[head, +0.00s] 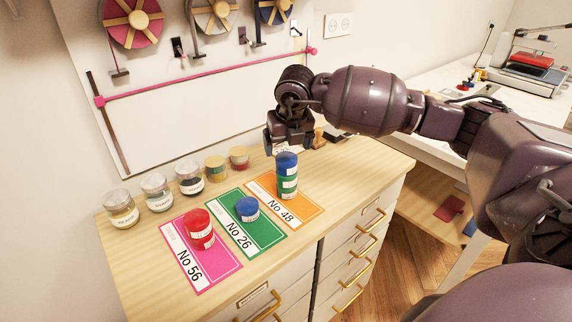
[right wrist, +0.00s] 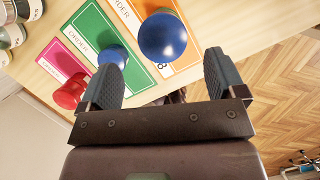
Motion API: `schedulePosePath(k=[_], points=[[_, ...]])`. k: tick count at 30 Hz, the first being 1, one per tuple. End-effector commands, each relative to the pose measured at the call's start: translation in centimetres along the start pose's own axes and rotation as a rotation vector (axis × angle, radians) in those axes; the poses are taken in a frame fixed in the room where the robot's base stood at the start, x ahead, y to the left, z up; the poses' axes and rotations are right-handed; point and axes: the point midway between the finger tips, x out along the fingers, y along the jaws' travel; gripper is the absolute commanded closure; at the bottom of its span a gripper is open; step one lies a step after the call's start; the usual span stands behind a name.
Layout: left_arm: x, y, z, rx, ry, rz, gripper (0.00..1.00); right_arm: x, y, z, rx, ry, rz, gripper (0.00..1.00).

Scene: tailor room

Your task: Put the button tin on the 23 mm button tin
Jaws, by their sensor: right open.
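A stack of tins (head: 288,176), blue on top with green and blue bands below, stands upright on the orange No 48 card. A low blue-lidded tin (head: 247,209) sits on the green No 26 card. Red tins (head: 199,228) stand on the pink No 56 card. Their labels are too small to read, so I cannot tell which is the 23 mm one. My right gripper (head: 284,148) is open and empty, behind and above the stack. In the right wrist view the stack's round blue top (right wrist: 162,37) shows beyond the gap between the fingers (right wrist: 162,68). My left gripper is not seen.
Several glass jars with pale lids (head: 157,192) line the back of the wooden counter (head: 140,250). Small tins (head: 239,158) stand near the wall. Drawers with brass handles (head: 362,252) are below the front edge. A white table (head: 440,110) stands at the right.

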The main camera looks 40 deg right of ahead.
Motion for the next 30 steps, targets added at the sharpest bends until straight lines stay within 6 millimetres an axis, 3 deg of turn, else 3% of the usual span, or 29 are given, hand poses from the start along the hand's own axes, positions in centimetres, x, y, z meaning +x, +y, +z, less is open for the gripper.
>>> schedulePosePath(k=[8,16,24,30], points=[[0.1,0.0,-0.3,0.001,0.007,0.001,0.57,1.9,-0.1,0.1,0.001,0.001,0.0,0.11],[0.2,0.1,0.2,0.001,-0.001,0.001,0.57,5.5,-0.3,0.2,0.001,0.002,0.001,0.11],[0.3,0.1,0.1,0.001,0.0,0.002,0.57,5.8,-0.3,0.3,-0.001,-0.002,0.001,0.11],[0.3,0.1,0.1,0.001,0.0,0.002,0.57,5.8,-0.3,0.3,-0.001,-0.002,0.001,0.4]])
